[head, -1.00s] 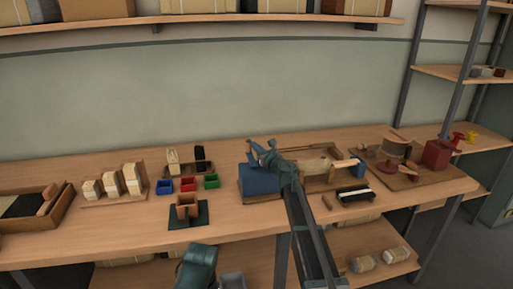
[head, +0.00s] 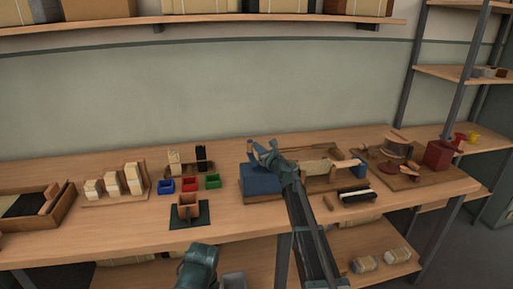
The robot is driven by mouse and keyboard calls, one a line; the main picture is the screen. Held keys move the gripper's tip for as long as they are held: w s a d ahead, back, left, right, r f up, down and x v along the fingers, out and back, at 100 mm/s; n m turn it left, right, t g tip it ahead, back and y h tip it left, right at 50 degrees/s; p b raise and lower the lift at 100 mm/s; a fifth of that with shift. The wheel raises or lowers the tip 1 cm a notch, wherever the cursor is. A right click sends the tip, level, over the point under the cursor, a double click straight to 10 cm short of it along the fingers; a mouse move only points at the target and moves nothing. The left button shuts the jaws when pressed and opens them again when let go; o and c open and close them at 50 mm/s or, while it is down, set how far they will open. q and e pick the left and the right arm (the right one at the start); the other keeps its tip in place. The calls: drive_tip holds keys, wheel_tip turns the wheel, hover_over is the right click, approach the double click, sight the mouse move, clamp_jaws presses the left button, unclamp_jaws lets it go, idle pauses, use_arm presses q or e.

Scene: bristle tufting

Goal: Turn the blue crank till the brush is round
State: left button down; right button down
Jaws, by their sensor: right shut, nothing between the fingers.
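A blue block (head: 259,181) stands on the left end of a wooden board at the middle of the table. My right gripper (head: 261,149) is shut just above and behind it, with nothing seen between its fingers. I cannot make out a blue crank handle apart from the block; the gripper and arm cover part of this area. A pale piece (head: 318,166) lies on the board right of my wrist. Which thing is the brush being rounded is too small to tell. A green part of my left arm shows at the bottom; its gripper is not visible.
A black brush with white bristles (head: 356,194) lies in front of the board. Small blue, red and green bins (head: 189,185) and pale wooden blocks stand left.

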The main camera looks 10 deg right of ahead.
drive_tip(key=shift+s, duration=0.1)
drive_tip(key=v, duration=1.3)
drive_tip(key=shift+s+d, duration=0.15)
drive_tip(key=shift+s, duration=0.15)
drive_tip(key=shift+s+f, duration=0.1)
idle(0.4)
